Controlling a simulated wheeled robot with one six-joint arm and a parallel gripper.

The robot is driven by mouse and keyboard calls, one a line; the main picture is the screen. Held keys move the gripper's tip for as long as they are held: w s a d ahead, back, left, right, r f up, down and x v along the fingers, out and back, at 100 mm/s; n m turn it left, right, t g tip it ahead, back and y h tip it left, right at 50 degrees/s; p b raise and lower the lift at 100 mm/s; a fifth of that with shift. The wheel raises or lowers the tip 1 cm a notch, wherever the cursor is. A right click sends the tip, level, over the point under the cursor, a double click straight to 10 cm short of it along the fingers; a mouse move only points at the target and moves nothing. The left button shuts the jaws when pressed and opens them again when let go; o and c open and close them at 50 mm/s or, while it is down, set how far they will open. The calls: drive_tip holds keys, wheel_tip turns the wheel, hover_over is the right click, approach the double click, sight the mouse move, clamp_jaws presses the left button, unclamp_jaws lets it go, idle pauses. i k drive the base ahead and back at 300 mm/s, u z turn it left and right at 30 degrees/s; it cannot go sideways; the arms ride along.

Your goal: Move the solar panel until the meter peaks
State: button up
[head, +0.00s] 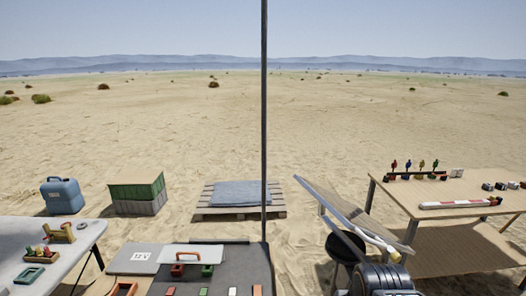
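A tilted flat panel (338,203), which looks like the solar panel, stands at the right of centre in the head view. It slopes down from upper left to lower right, and I see it nearly edge-on. A pale bar runs along its lower end. A black round thing (345,246) is below it. A dark ribbed part at the bottom right looks like part of my arm and hides what is behind it. My gripper's fingers do not show. I cannot make out a meter or a reading; a small white plate with dark marks (141,256) lies on the front table.
A thin upright pole (264,120) crosses the view. A wooden table (420,207) at right holds small coloured pieces and a red-white bar (455,204). A grey table (85,236) is at left. A pallet (237,211), green crate (137,188) and blue canister (62,195) stand on open sand.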

sight(353, 217)
drive_tip(key=u, duration=1.5)
drive_tip(key=k, duration=1.05)
drive_tip(key=z, duration=1.55)
drive_tip(key=i, duration=0.5)
drive_tip(key=u, duration=1.3)
drive_tip(key=i, duration=0.25)
drive_tip(key=z, duration=0.35)
